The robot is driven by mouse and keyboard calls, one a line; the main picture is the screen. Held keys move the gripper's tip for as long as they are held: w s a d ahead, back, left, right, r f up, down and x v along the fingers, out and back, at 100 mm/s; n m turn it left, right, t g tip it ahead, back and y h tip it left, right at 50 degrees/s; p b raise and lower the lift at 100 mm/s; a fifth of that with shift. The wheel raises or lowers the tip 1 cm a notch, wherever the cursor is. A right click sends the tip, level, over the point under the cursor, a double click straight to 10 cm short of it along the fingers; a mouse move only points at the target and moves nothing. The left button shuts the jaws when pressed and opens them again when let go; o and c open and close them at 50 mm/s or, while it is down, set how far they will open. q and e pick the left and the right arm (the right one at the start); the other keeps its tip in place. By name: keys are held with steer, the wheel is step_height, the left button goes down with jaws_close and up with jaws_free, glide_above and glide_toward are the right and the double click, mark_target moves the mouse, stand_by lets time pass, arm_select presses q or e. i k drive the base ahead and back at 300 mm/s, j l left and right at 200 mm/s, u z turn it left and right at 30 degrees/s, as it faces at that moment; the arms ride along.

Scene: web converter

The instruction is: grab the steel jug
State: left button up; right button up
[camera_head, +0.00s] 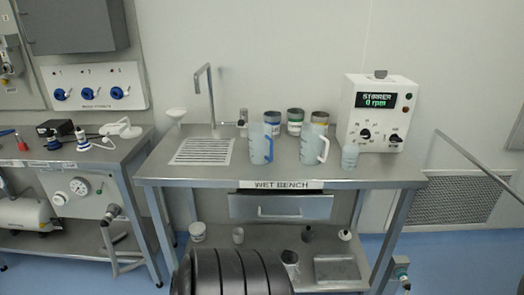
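A grey metallic vessel (290,257) stands on the lower shelf of the wet bench, just right of a black ribbed cylinder. It looks like the steel jug, but its lower part is hidden and I cannot make out a handle. Two pale translucent jugs stand on the bench top: one with a blue handle (257,143) and, to its right, one with a white handle (312,144). They do not look like steel. Neither of my grippers is in view.
A black ribbed cylinder (235,272) fills the lower middle foreground. A metal tray (336,270) lies on the lower shelf.

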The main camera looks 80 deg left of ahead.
mark_target(290, 259)
steer(key=u, duration=2.2)
